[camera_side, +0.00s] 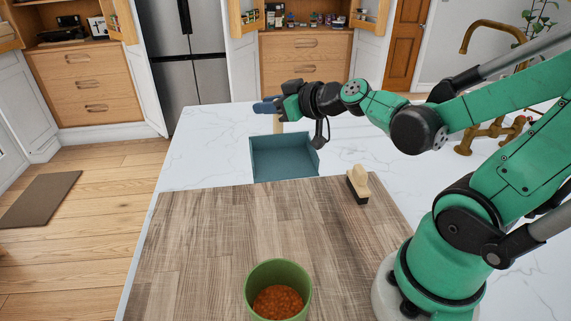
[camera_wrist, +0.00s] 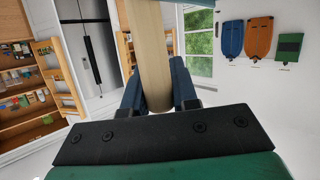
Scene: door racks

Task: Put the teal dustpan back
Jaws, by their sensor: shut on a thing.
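The teal dustpan (camera_side: 284,160) is at the back edge of the wooden mat in the side view. Its pale wooden handle (camera_side: 277,124) points up to my gripper (camera_side: 272,107), which is shut on it. In the wrist view the handle (camera_wrist: 151,50) runs between the two dark blue fingers of my gripper (camera_wrist: 158,92). Most of the pan is out of the wrist view. I cannot tell whether the pan touches the countertop.
A wooden-handled brush (camera_side: 358,184) stands on the mat (camera_side: 215,235), right of the dustpan. A green pot (camera_side: 260,270) with orange contents is at the front. Blue, orange and green items (camera_wrist: 260,38) hang on the wall. The white countertop (camera_side: 205,145) is clear on the left.

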